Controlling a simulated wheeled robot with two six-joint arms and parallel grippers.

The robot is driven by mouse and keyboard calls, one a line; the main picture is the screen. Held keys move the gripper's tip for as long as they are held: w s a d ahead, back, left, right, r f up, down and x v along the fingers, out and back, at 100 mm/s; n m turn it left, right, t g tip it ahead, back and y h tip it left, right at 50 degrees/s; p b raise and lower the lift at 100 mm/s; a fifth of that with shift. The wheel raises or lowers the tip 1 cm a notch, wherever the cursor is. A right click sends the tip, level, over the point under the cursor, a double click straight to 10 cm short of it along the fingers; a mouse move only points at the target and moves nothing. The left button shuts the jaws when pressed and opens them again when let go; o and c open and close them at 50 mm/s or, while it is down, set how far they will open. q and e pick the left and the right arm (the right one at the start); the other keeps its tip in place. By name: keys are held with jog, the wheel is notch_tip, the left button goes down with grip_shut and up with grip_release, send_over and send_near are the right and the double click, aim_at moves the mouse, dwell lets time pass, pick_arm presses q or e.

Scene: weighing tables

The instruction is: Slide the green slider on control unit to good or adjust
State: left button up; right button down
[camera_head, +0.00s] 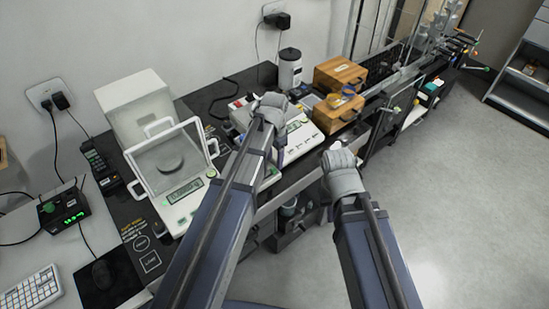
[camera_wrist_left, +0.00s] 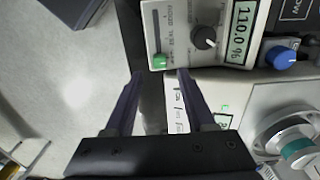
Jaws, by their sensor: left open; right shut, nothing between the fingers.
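The control unit (camera_wrist_left: 184,12) is at the top of the left wrist view, with a dark slot, small lettering beside it, a black knob and a display reading 110.0%. Its green slider (camera_wrist_left: 160,61) sits at the slot end nearest my gripper. My left gripper (camera_wrist_left: 160,75) is open and empty, its fingertips on either side of the slider's line; contact cannot be told. In the head view my left gripper (camera_head: 272,108) is over the bench and hides part of the equipment there. My right gripper (camera_head: 338,155) is shut and empty, beside the bench's front edge.
A glass-doored balance (camera_head: 185,205) stands left of my left arm. A white instrument (camera_head: 303,135), wooden boxes (camera_head: 339,75) and a white bottle (camera_head: 290,70) stand right of and behind my left gripper. A blue knob (camera_wrist_left: 281,56) is near the unit.

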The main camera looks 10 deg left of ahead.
aim_at(275, 169)
pick_arm(q)
notch_tip(275, 169, up, 4)
jog(key=p, duration=0.2)
jog(key=shift+f+p, duration=0.15)
jog(key=shift+p, duration=0.15)
pick_arm(e)
notch_tip(275, 169, up, 4)
jog(key=shift+f, duration=0.15)
pick_arm(q)
jog(key=s+d+n+y, duration=0.1)
jog(key=s+d+n, duration=0.2)
jog(key=s+d, duration=0.5)
jog(key=s, duration=0.9)
jog(key=shift+s+d+n, duration=0.15)
jog(key=shift+d+n, duration=0.05)
jog(key=shift+n, duration=0.2)
